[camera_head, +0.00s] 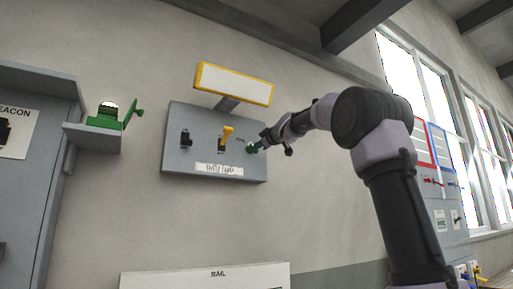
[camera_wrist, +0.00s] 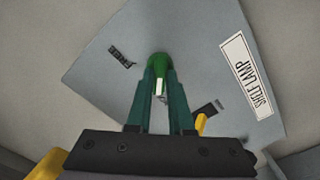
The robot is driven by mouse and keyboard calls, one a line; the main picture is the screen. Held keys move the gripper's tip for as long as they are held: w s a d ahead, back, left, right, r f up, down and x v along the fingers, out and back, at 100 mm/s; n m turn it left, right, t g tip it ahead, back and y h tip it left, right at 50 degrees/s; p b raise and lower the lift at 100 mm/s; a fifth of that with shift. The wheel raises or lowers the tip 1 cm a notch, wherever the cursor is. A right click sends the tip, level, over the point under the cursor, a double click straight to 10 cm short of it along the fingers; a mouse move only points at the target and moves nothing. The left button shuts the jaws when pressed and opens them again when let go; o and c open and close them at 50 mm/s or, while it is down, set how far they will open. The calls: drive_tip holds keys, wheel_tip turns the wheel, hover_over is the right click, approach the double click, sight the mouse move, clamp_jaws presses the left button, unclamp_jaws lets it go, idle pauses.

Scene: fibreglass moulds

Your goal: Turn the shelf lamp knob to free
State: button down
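The grey lamp panel (camera_head: 200,150) is on the wall under a yellow-framed lamp (camera_head: 235,84). Its white label (camera_head: 219,170) reads "SHELF LAMP" in the wrist view (camera_wrist: 246,74). The green knob (camera_head: 251,148) is at the panel's right end. In the wrist view the knob (camera_wrist: 159,60) shows at the tips of my gripper's green fingers (camera_wrist: 160,86). The fingers are close together at the knob, with a pale strip between them. A dark "FREE" mark (camera_wrist: 122,57) lies to the left of the knob there. My gripper (camera_head: 262,143) partly hides the knob in the head view.
A yellow lever (camera_head: 227,133) and a black switch (camera_head: 186,138) are on the same panel, left of the knob. A grey ledge (camera_head: 92,137) with a green device (camera_head: 106,118) is further left. Windows and a marked board (camera_head: 437,165) are at the right.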

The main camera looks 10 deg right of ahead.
drive_tip(key=shift+m, duration=9)
drive_tip(key=c, duration=0.8)
unclamp_jaws()
drive_tip(key=shift+d, duration=0.1)
drive_tip(key=shift+s, duration=0.15)
